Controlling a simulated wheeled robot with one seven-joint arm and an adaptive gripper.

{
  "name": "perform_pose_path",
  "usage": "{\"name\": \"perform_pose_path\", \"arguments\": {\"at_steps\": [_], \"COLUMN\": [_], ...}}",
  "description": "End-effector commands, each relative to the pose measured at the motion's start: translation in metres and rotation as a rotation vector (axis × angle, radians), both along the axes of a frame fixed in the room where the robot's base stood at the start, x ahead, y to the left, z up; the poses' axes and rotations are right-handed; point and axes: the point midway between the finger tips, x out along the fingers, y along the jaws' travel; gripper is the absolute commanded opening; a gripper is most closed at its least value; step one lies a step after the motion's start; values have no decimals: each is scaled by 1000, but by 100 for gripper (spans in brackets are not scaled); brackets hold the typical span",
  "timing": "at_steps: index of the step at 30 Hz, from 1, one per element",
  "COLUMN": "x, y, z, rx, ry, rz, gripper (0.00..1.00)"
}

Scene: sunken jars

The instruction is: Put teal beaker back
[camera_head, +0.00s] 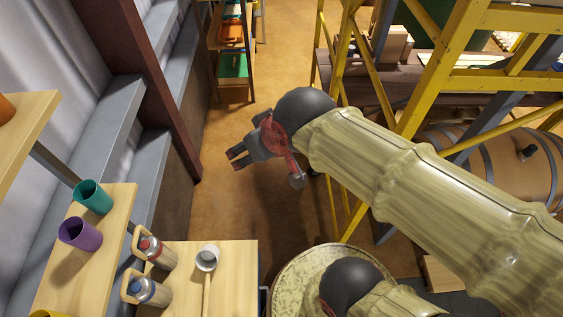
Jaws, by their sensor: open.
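The teal beaker (93,197) stands upright on a light wooden shelf (60,262) at the left. Its open top faces up toward the camera. A purple beaker (80,234) stands just in front of it on the same shelf. My gripper (236,158) is in the upper middle of the view, pointing left, open and empty. It is over the floor, well to the right of the teal beaker and apart from everything. Any marked place for the beaker cannot be made out.
A lower wooden surface (232,275) holds two handled jars (157,252) and a grey cup (207,258) with a long handle. Part of a yellow object (52,313) shows at the bottom left edge. Brown floor (225,200) is clear.

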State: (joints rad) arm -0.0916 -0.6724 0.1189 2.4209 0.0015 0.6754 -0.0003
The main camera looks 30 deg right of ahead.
Motion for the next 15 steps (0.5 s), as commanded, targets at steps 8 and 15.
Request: {"name": "perform_pose_path", "arguments": {"at_steps": [8,15], "x": [-67,-70], "y": [-31,-31], "z": [2,2], "rx": [-6,-6], "ry": [101,108], "rz": [-90,-92], "gripper": [66,66]}}
